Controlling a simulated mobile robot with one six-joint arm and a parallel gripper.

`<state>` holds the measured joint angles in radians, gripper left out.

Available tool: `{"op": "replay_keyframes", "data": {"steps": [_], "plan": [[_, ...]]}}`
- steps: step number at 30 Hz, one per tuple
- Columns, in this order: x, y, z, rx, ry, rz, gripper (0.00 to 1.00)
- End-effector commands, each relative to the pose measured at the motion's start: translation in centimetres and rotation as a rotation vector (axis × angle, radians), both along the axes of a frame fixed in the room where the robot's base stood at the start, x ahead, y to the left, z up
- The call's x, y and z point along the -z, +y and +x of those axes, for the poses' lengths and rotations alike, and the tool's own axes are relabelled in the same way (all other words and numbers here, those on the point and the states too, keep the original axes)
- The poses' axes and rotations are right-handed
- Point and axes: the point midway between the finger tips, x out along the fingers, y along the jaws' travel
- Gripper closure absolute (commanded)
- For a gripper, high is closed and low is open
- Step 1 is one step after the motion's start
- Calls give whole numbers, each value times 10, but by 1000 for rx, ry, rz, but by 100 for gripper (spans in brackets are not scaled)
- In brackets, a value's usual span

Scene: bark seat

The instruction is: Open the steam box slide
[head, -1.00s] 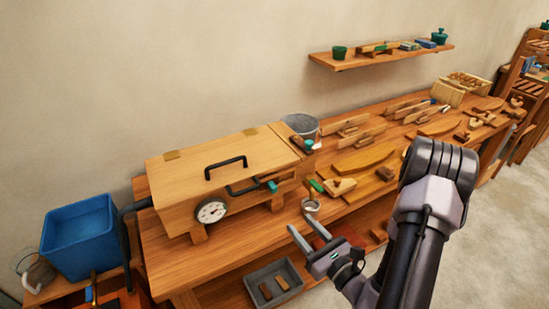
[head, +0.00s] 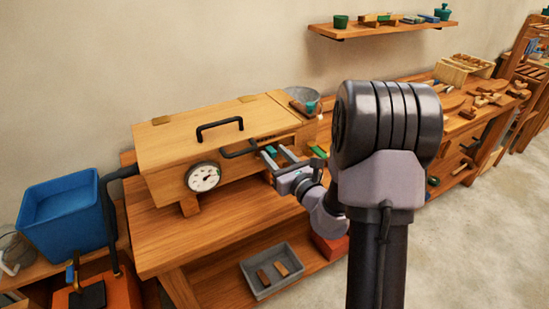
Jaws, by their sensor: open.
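The steam box (head: 165,150) is a pale wooden chest on the bench at the left, with a black handle (head: 219,128) on its lid and a round white dial (head: 203,177) on its front. A black bar handle (head: 238,153) sticks out of the front, right of the dial. A small green piece (head: 271,150) shows near its right end; I cannot tell whether this is the slide's knob. My gripper (head: 276,154) is open at the front right of the box. Its two fingers point at the green piece, which appears between or just behind the tips. Contact cannot be told.
A metal bucket (head: 304,96) is behind the box's right end. A grey tray (head: 276,270) lies on the low shelf. A wall shelf (head: 375,30) hangs above. Floor is clear at right.

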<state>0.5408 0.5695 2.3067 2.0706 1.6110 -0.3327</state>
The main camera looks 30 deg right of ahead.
Motion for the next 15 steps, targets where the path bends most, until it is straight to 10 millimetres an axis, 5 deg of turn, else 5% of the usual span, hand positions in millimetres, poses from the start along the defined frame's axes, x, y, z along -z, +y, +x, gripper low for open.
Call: {"op": "replay_keyframes", "data": {"steps": [10,15], "plan": [[0,0,6,0,0,-1,58],[0,0,6,0,0,-1,92]]}}
